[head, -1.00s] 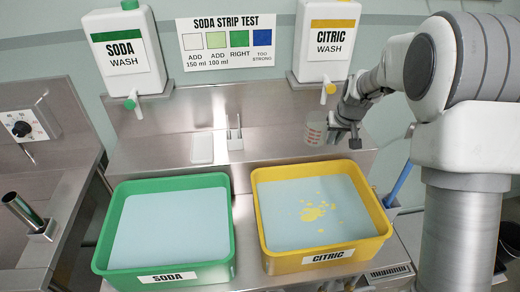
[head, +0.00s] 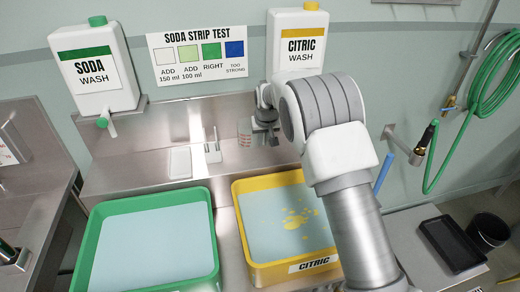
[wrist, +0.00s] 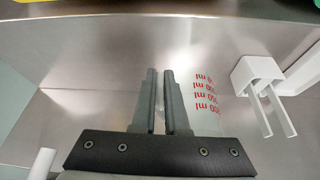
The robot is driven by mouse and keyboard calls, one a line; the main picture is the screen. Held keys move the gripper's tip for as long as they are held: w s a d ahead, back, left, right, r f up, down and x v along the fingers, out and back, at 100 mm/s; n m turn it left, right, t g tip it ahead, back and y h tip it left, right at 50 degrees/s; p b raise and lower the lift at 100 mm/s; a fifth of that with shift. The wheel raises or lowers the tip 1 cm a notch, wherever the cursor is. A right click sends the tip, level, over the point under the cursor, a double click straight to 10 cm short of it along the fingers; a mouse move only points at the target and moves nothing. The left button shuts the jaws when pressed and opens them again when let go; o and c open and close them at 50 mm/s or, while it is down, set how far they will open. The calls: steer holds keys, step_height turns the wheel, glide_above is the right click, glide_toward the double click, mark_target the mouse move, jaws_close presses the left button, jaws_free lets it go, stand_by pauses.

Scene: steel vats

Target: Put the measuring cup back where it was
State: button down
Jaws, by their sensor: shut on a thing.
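My gripper (wrist: 164,76) is shut on the measuring cup (head: 244,131), a clear cup with red ml marks. In the wrist view, the cup (wrist: 204,112) shows beside the right finger, partly hidden by it. The narrow gap between the fingers does not show clearly which part they pinch. In the head view, my gripper and the cup are above the steel ledge behind the yellow citric tub (head: 247,232), right of a small white two-pronged holder (head: 212,148). Whether the cup touches the ledge I cannot tell.
A white pad (head: 180,163) lies left of the holder. The green soda tub (head: 90,250) stands in front. Soda (head: 96,75) and citric (head: 297,45) wash dispensers hang at the back wall. A black tray (head: 452,243) and black pot (head: 488,230) are at right.

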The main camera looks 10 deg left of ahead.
steer(key=shift+w+a+f, duration=0.1)
steer(key=shift+a+f, duration=0.25)
steer(key=shift+a, duration=0.15)
steer(key=shift+f, duration=1.95)
steer(key=shift+f, duration=0.2)
steer(key=c, duration=0.9)
jaws_free()
steer(key=shift+c, duration=0.2)
steer(key=shift+r, duration=0.15)
steer(key=shift+r+p, duration=0.2)
steer(key=shift+p, duration=0.15)
steer(key=b+v, duration=0.1)
steer(key=v, duration=1)
steer(key=shift+r, duration=0.35)
